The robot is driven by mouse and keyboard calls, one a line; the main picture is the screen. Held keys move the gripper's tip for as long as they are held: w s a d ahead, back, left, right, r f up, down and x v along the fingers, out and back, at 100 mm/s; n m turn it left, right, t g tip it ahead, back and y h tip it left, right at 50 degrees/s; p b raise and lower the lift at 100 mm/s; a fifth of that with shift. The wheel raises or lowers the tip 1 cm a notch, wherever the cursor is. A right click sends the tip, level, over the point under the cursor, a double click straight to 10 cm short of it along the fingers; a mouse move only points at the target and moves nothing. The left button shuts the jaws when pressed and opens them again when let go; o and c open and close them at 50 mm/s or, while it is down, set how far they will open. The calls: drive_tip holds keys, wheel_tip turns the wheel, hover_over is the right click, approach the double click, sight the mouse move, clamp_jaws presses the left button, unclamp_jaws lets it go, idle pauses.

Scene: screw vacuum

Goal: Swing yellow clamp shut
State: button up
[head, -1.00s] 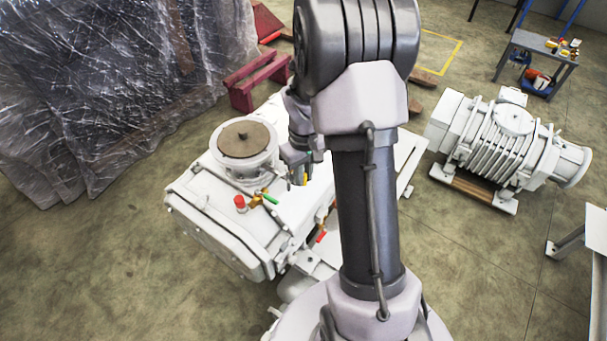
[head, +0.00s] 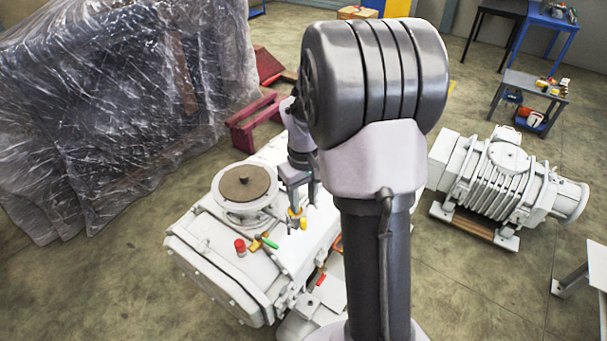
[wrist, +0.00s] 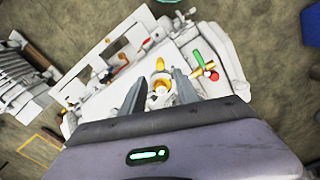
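The yellow clamp (head: 303,224) is a small yellow piece on top of the white pump body, beside my gripper tips in the head view. In the wrist view the yellow clamp (wrist: 160,80) sits around a pale round fitting. My gripper (head: 295,214) points down at it from above. In the wrist view my gripper (wrist: 160,92) is open, with one finger on each side of the yellow clamp and fitting. Whether the fingers touch the clamp, and how far its arm is swung, I cannot tell.
The white pump body (head: 205,262) carries a flange with a brown cover (head: 244,183), a red-capped fitting (head: 240,247) and a green-handled valve (head: 268,242) close left of my gripper. A second white pump (head: 505,180) stands at right. Wrapped goods (head: 110,100) stand at left.

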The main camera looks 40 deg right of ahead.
wheel_tip(320, 180, up, 9)
drive_tip(key=p, duration=0.1)
drive_tip(key=shift+f+p, duration=0.2)
drive_tip(key=shift+p, duration=0.1)
